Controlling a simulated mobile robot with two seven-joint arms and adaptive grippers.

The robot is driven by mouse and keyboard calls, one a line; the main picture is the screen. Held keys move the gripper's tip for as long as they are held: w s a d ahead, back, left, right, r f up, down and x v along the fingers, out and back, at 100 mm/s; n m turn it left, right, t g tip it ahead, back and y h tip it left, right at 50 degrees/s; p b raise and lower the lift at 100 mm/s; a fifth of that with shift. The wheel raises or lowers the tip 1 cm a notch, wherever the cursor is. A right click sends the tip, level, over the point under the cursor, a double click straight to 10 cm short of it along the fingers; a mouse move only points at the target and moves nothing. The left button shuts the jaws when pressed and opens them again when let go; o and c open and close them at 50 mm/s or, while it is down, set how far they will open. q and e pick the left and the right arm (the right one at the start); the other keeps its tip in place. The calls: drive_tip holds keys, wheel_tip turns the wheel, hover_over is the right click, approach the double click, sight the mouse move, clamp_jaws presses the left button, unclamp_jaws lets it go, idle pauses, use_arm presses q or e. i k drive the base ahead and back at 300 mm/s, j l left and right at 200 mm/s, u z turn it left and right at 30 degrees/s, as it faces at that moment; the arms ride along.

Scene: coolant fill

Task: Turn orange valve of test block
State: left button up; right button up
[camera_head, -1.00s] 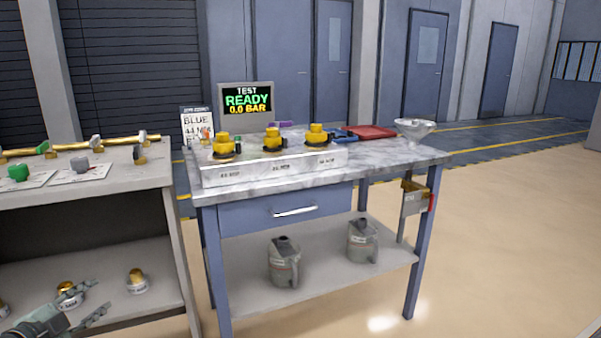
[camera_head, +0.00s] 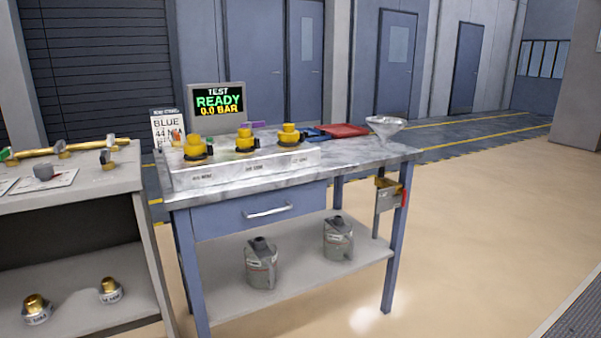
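The test block (camera_head: 245,171) is a long pale block on the marble top of the blue workbench, with several dark labels on its front. Three yellow fittings stand along it: left (camera_head: 194,148), middle (camera_head: 245,141) and right (camera_head: 289,135). A small orange part (camera_head: 177,135) shows behind the block's left end, beside the sign. It is too small to tell whether it is the valve or how it is turned. Neither of my grippers is in view.
A screen (camera_head: 218,100) behind the block reads TEST READY 0.0 BAR. A funnel (camera_head: 386,127) and a red tray (camera_head: 343,130) are at the bench's right. Two grey jugs (camera_head: 261,265) stand on its lower shelf. A grey rack (camera_head: 60,209) stands left. Floor to the right is open.

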sight(175, 134)
drive_tip(key=i+l+u, duration=0.1)
drive_tip(key=i+l, duration=0.25)
drive_tip(key=i, duration=0.2)
drive_tip(key=i+l+u, duration=0.15)
drive_tip(key=i+l, duration=0.25)
drive_tip(key=i, duration=0.2)
